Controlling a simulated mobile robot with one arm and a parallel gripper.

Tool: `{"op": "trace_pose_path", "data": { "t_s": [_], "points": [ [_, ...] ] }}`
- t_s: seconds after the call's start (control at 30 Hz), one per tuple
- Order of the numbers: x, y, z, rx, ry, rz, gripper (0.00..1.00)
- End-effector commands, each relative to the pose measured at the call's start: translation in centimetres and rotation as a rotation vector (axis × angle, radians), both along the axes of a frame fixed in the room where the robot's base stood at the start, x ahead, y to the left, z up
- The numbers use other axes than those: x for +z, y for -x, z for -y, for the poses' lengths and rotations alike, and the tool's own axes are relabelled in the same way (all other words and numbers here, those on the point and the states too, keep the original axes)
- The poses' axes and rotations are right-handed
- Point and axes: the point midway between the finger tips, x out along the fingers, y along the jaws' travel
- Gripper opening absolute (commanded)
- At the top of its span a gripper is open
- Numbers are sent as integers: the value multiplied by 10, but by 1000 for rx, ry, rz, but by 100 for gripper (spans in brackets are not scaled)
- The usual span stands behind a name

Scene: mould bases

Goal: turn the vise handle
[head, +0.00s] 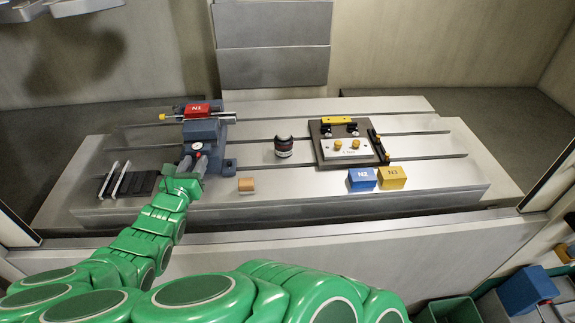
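The dark blue-grey vise (202,132) stands on the left part of the slotted metal table, with a red block marked N1 (197,110) at its top. My gripper (187,168), at the end of my green arm, is at the front of the vise. The vise handle is not clearly visible; my gripper covers the lower front of the vise. I cannot tell whether the fingers are open, shut or touching the handle.
A black rack with light bars (127,184) lies left of my gripper. Blue (362,179) and yellow (392,178) blocks sit near the front edge.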

Motion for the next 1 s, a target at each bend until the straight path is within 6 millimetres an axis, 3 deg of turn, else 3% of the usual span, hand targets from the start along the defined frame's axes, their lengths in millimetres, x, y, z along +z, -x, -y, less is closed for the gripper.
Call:
{"op": "trace_pose_path", "data": {
  "t_s": [0.43,1.0],
  "points": [
    [-1,1,-5,0,216,0,37],
    [-1,57,-18,3,212,0,37]
  ]
}}
